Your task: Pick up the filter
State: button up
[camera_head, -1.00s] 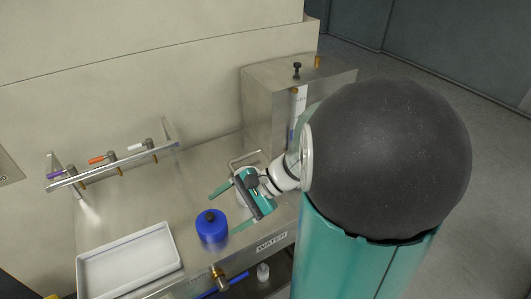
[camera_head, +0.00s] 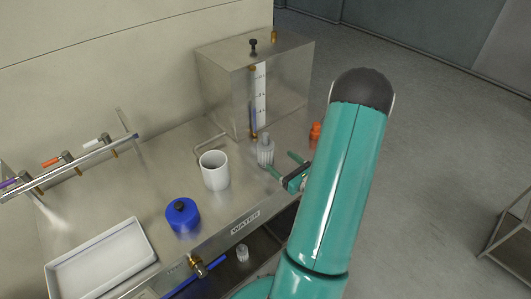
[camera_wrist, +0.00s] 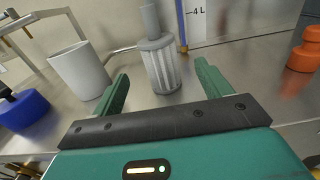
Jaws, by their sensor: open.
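The filter (camera_head: 265,151), which I take to be the grey ribbed cylinder with a narrower neck, stands upright on the metal counter in front of the steel tank. In the wrist view the filter (camera_wrist: 161,66) is ahead of my gripper, centred between the finger directions. My gripper (camera_head: 283,165) is open and low over the counter, with its two green fingers pointing toward the filter. In the wrist view the fingers of my gripper (camera_wrist: 161,78) are spread and hold nothing. The filter's base shows clear of the palm.
An orange part (camera_head: 315,132) sits to the right. The steel tank (camera_head: 225,85) is behind. A white tray (camera_head: 55,283) lies at the front left.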

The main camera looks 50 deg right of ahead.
aim_at(272, 154)
jog(key=w, duration=0.5)
jog(key=shift+w+d, duration=0.15)
jog(key=shift+d, duration=0.15)
jog(key=shift+w+d+f, duration=0.1)
jog(key=shift+w+f, duration=0.05)
jog(key=shift+w, duration=1.2)
jog(key=shift+w+d+f, duration=0.1)
jog(key=shift+w+f, duration=0.05)
jog(key=shift+w, duration=1.15)
jog(key=c, duration=1.1)
jog(key=shift+r, duration=0.2)
